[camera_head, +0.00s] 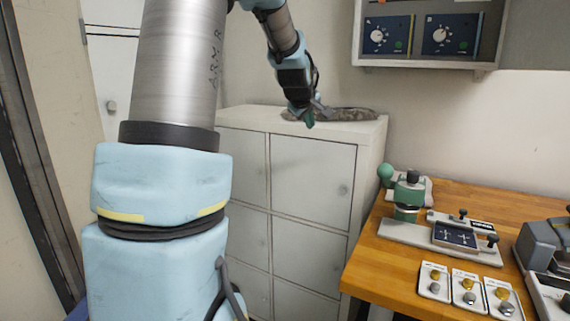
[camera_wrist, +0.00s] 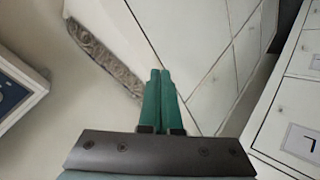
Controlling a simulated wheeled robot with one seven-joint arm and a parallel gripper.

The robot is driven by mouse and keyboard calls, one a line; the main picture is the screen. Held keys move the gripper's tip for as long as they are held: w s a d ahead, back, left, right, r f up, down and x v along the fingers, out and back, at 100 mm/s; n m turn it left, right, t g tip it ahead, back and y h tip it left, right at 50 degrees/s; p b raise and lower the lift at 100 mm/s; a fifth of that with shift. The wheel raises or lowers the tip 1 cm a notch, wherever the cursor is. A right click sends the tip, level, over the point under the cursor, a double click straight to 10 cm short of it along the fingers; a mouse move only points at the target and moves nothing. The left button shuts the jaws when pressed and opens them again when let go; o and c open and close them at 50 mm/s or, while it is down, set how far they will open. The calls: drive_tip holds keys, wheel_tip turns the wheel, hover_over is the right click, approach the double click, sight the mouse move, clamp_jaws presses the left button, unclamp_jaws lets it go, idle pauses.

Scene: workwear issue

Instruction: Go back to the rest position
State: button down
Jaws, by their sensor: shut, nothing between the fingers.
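My gripper (camera_head: 309,120) is in front of the top edge of the white locker cabinet (camera_head: 312,180) in the head view. In the wrist view its two green fingers (camera_wrist: 160,72) lie side by side, shut and with nothing between them. A grey-brown patterned item, perhaps folded cloth (camera_head: 345,114), lies on the cabinet top behind the gripper. My arm's large blue and metal links fill the left of the head view and hide part of the cabinet.
A wooden bench (camera_head: 390,270) stands at the right with a green-handled press (camera_head: 408,195), several small button plates (camera_head: 467,291) and a grey machine (camera_head: 547,245). A wall box with two dial panels (camera_head: 420,62) hangs above. Bare wall lies between the box and the bench.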

drive_tip(key=s+a+f+m+g+y, duration=0.1)
drive_tip(key=s+a+f, duration=0.3)
drive_tip(key=s, duration=0.6)
drive_tip(key=s+a+f+m+g+y, duration=0.1)
drive_tip(key=s+a+f+m+g, duration=0.3)
drive_tip(key=s+f, duration=0.4)
drive_tip(key=s+a+f+m+g, duration=0.2)
drive_tip(key=s+a+f, duration=0.3)
drive_tip(key=s, duration=0.7)
drive_tip(key=shift+s+a+f+m+g+y, duration=0.25)
drive_tip(key=shift+a+f+m+g+y, duration=0.2)
drive_tip(key=shift+g, duration=0.15)
